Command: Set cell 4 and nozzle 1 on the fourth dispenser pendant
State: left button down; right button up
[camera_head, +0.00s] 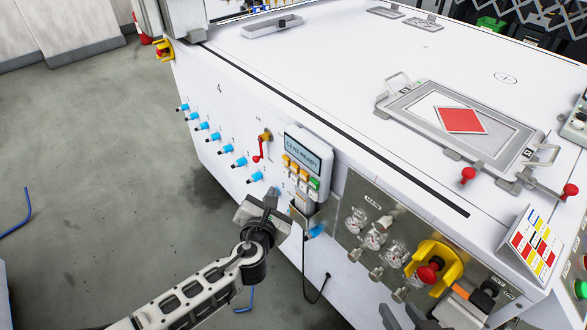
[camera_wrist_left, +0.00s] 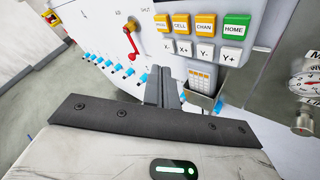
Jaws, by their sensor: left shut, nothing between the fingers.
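The dispenser pendant (camera_head: 308,160) is on the front of the white machine. Its screen (camera_head: 303,153) ends in READY; the cell and nozzle digits are too small to read surely. Below are orange, green and white keys. In the left wrist view, the CELL key (camera_wrist_left: 180,25), CHAN key (camera_wrist_left: 205,26) and green HOME key (camera_wrist_left: 235,27) sit above several white X and Y keys. My left gripper (camera_head: 268,199) is shut and empty, just below and left of the keypad; its fingertips (camera_wrist_left: 161,82) show below the keys. A dark part of my right gripper (camera_head: 405,316) shows at the bottom edge, its fingers unclear.
A red lever (camera_head: 258,150) is left of the pendant, beside a row of blue fittings (camera_head: 213,137). Gauges (camera_head: 375,238) and a red emergency stop (camera_head: 428,272) with yellow guard are to the right. A framed screen (camera_head: 418,115) lies on the white top. Floor at left is mostly clear.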

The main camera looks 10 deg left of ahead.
aim_at(295, 168)
pick_arm(q)
jog(key=s+d+f+n+h+b, duration=0.1)
jog(key=s+d+n+h+b, duration=0.25)
jog(key=d+n+h, duration=0.65)
jog(key=a+r+n+t+y, duration=0.2)
jog(key=a+n+t+y, duration=0.3)
jog(key=a+n+y, duration=0.6)
jog(key=a+n, duration=0.2)
jog(key=n, duration=0.8)
jog(key=shift+w+a+r+b, duration=0.15)
jog(key=shift+w+a+b, duration=0.2)
jog(key=shift+w, duration=0.05)
pick_arm(e)
notch_tip(295, 168, down, 4)
jog(key=shift+r, duration=0.1)
pick_arm(q)
jog(key=w+d+b, duration=0.4)
jog(key=w+d, duration=0.1)
jog(key=w, duration=0.2)
jog(key=shift+d, duration=0.25)
pick_arm(e)
jog(key=shift+a+f+t, duration=0.15)
jog(key=shift+f+t, duration=0.15)
jog(key=shift+f, duration=0.5)
